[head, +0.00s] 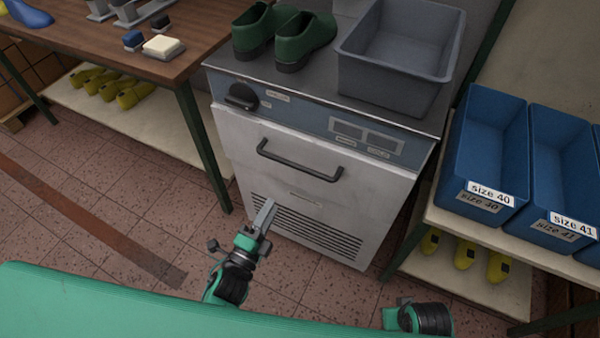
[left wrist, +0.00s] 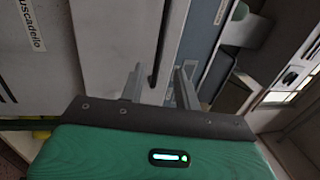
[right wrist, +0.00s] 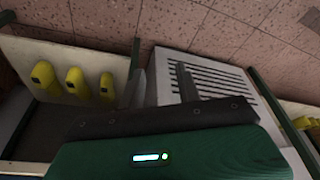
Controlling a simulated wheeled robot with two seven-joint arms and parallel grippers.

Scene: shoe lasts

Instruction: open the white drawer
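The white drawer (head: 315,185) is the front of a cabinet with a blue-grey control strip above it, and it looks shut. Its dark bar handle (head: 298,168) runs across the upper part, with vent slots lower down. My left gripper (head: 264,216) is in front of the drawer, below the handle in the head view. In the left wrist view its fingers (left wrist: 160,88) are apart, with the dark handle (left wrist: 158,45) seen beyond the gap; no contact shows. My right gripper is partly seen at the head view's bottom edge; its fingers (right wrist: 161,85) are apart and empty.
Green shoes (head: 285,37) and a grey bin (head: 395,75) stand on the cabinet. A wooden table (head: 190,55) is at left. Blue size boxes (head: 490,150) sit on a shelf at right, with yellow lasts (head: 464,254) below. Tiled floor (head: 130,200) is open at left.

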